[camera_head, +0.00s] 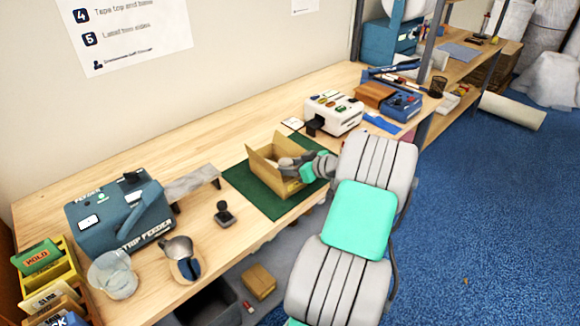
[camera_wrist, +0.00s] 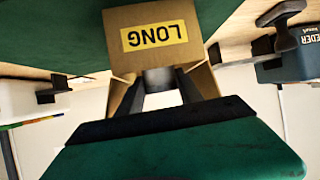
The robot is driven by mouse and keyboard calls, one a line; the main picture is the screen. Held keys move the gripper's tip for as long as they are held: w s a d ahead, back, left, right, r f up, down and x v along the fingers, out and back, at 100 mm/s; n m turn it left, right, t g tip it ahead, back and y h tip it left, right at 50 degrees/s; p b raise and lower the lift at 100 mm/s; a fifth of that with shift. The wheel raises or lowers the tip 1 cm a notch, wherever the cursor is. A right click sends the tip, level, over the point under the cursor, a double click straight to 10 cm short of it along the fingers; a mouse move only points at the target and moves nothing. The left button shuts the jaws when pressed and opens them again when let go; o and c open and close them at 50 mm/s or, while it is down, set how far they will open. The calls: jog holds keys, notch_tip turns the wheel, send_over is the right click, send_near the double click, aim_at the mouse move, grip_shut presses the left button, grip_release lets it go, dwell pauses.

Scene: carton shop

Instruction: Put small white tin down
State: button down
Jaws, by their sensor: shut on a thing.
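An open carton (camera_head: 282,182) stands on a dark green mat (camera_head: 248,188) on the workbench, with its flaps up. My gripper (camera_head: 287,163) reaches into the carton's open top from the right. In the wrist view, my gripper (camera_wrist: 160,92) is shut on a pale grey-white thing (camera_wrist: 158,77), which appears to be the small white tin; only a small part of it shows between the fingers. The carton also shows in the wrist view, with a yellow LONG label (camera_wrist: 154,36). Whether the tin touches the carton's floor is hidden.
A white machine (camera_head: 333,114) stands behind right. The bench (camera_head: 215,135) is clear behind the carton.

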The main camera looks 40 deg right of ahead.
jog(key=shift+f+b, duration=0.4)
jog(key=shift+b, duration=0.05)
jog(key=c, duration=0.8)
grip_release()
jog(key=shift+r+p, duration=0.35)
jog(key=shift+p, duration=0.1)
jog(key=shift+r+p, duration=0.55)
jog(key=shift+p, duration=0.1)
jog(key=b+v, duration=0.3)
jog(key=v, duration=0.8)
jog(key=shift+s, duration=0.5)
jog(key=shift+f, duration=0.15)
